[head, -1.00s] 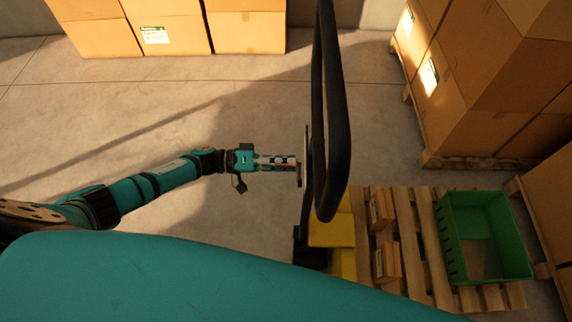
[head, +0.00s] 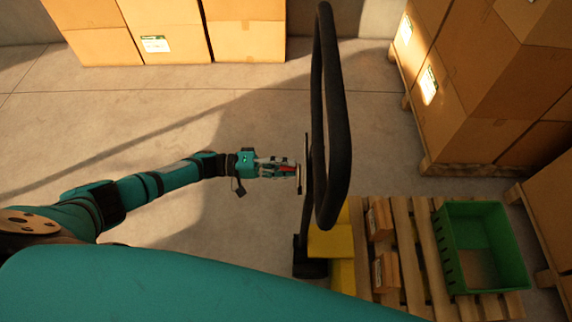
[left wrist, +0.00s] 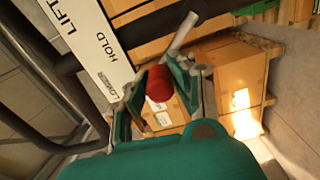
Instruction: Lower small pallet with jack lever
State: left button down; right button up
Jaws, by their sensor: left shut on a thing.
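The pallet jack's black loop handle (head: 330,120) stands upright in the middle of the head view. A red lever knob (left wrist: 158,83) sits between the fingers of my left gripper (left wrist: 155,92), which is shut on it; the same gripper (head: 285,169) shows left of the handle in the head view. A white label plate (left wrist: 92,45) reads LIFT, HOLD and LOWER, with the knob nearest the LOWER end. My right gripper is out of view.
On the pallet are a green crate (head: 441,250) and small brown boxes (head: 379,218). Large stacked cartons (head: 480,80) stand on a pallet at the right, with more cartons (head: 170,30) along the back wall. The concrete floor left of the handle is clear.

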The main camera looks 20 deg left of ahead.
pick_arm(q)
jog(key=c, duration=1.1)
grip_release()
jog(key=shift+w, duration=0.1)
jog(key=v, duration=1.2)
jog(key=shift+a, duration=0.1)
